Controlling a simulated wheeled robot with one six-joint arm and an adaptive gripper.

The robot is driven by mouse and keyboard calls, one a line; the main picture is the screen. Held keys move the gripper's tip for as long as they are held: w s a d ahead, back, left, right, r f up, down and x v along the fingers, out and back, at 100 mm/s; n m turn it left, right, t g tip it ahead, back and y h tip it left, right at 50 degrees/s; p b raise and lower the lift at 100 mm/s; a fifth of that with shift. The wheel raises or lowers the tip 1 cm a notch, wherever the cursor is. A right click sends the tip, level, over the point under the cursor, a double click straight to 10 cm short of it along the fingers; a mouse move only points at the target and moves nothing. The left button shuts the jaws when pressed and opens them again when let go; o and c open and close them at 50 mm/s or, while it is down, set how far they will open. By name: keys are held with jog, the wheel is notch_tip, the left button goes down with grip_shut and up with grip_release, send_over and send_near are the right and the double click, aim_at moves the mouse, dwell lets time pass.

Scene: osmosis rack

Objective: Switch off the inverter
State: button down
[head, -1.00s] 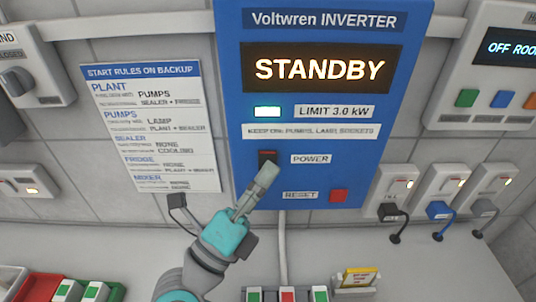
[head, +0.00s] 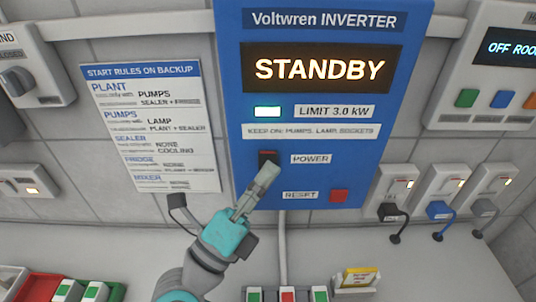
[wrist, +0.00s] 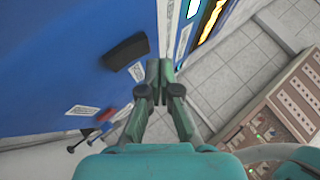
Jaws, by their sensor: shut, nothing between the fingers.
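The blue Voltwren inverter (head: 408,120) hangs on the wall, and its display (head: 320,69) reads STANDBY. A small light below the display glows pale green. The dark POWER switch (head: 268,158) is on its lower left; in the wrist view the dark switch (wrist: 126,51) stands out from the blue face. The red RESET button (head: 339,196) is at the lower right. My gripper (head: 268,170) is shut and empty. Its tips are at the lower edge of the POWER switch in the head view and beside it in the wrist view. I cannot tell whether they touch.
A rules sheet (head: 150,125) hangs to the left. Several plugged sockets (head: 440,187) are at the right, above a pale counter (head: 420,260). A panel with coloured buttons (head: 490,75) is at the upper right. A grey cable (head: 283,235) hangs below the inverter.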

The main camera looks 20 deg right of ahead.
jog(key=shift+w+d, duration=0.1)
jog(key=shift+w, duration=0.3)
jog(key=shift+w+d+r, duration=0.1)
jog(key=shift+w, duration=0.2)
dwell(0.6)
dwell(0.4)
jog(key=shift+s+a, duration=0.2)
jog(key=shift+s, duration=0.55)
jog(key=s, duration=0.1)
jog(key=s+a, duration=0.1)
jog(key=s, duration=0.2)
jog(key=shift+s+a+f, duration=0.15)
jog(key=shift+s+f, duration=0.25)
